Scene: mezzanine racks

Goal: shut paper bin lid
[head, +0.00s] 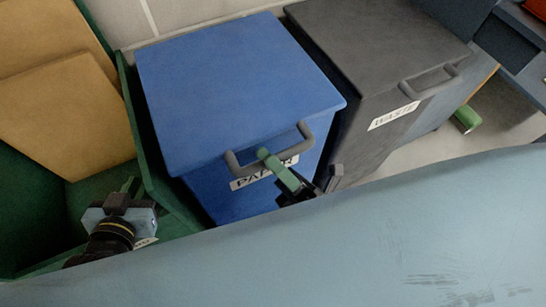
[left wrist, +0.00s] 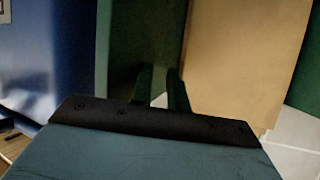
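The blue paper bin (head: 240,185) has a PAPER label on its front. Its blue lid (head: 230,85) lies over the top, with no clear gap visible at the front edge. A grey handle (head: 232,166) sticks out at the lid's front. My right gripper (head: 264,155) is at the handle, its green finger overlapping the bar; whether it grips the bar cannot be told. My left gripper (head: 128,187) is at the lower left, inside the green container. In the left wrist view its two green fingers (left wrist: 160,78) are apart with nothing between them. The paper bin also shows there (left wrist: 45,55).
A dark grey waste bin (head: 370,45) stands right beside the paper bin. The green container (head: 160,185) to the left holds cardboard (head: 70,115). A green object (head: 466,119) lies on the floor at the right. A wall stands behind the bins.

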